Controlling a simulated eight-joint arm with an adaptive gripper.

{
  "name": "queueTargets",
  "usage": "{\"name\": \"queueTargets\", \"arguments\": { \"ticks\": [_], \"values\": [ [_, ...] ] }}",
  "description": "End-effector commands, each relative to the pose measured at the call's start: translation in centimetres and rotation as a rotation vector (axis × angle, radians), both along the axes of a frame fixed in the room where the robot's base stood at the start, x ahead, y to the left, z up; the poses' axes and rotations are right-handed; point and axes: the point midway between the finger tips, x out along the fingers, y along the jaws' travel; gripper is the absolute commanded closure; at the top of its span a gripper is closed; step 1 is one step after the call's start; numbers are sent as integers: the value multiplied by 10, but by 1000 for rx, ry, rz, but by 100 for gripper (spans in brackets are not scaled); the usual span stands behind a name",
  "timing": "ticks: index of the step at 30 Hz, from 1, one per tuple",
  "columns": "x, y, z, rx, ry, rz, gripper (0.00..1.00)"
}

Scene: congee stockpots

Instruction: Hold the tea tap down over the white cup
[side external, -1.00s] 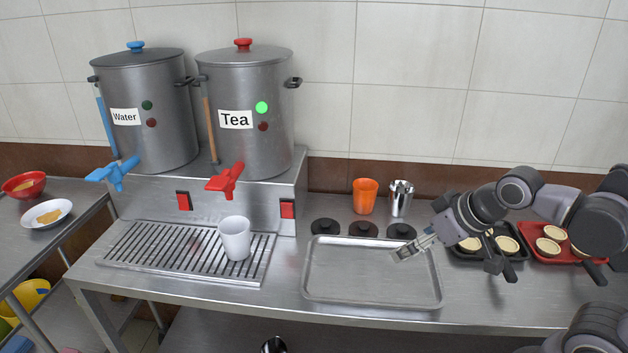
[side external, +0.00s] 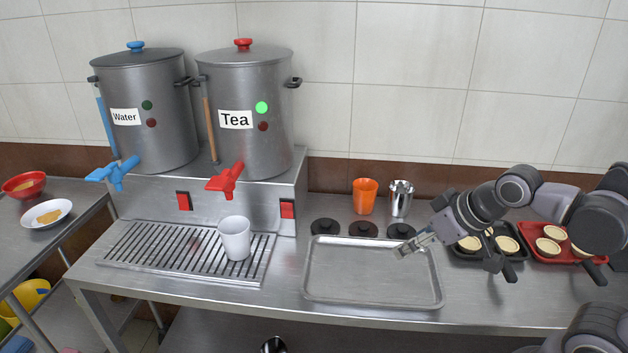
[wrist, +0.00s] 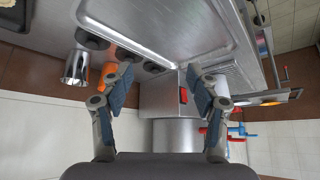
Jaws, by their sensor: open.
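The tea pot (side external: 262,112) is a steel stockpot labelled Tea with a lit green light. Its red tap (side external: 226,181) sticks out at the front. The white cup (side external: 235,240) stands upright on the drip grate (side external: 180,250), below and slightly right of the tap. In the wrist view the red tap (wrist: 214,133) is small, and the cup (wrist: 222,88) is partly hidden behind a finger. My gripper (side external: 402,252) is open and empty over the right part of the steel tray, well right of the cup and tap. Its two fingers are spread in the wrist view (wrist: 162,85).
A water pot (side external: 150,105) with a blue tap (side external: 117,173) stands left of the tea pot. The steel tray (side external: 330,298) is empty. An orange cup (side external: 365,196), a steel cup (side external: 401,199) and black lids (side external: 363,229) stand behind it. Tart trays lie at right.

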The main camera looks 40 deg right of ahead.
Motion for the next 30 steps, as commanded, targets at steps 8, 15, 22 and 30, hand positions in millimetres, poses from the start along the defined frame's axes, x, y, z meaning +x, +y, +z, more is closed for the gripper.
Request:
{"name": "queueTargets", "arguments": {
  "ticks": [8, 15, 22, 30],
  "values": [
    [42, 27, 51, 13, -5, 136, 100],
    [99, 70, 113, 29, -27, 329, 100],
    [152, 114, 164, 43, -65, 509, 100],
    [201, 164, 208, 58, -121, 691, 100]
  ]
}}
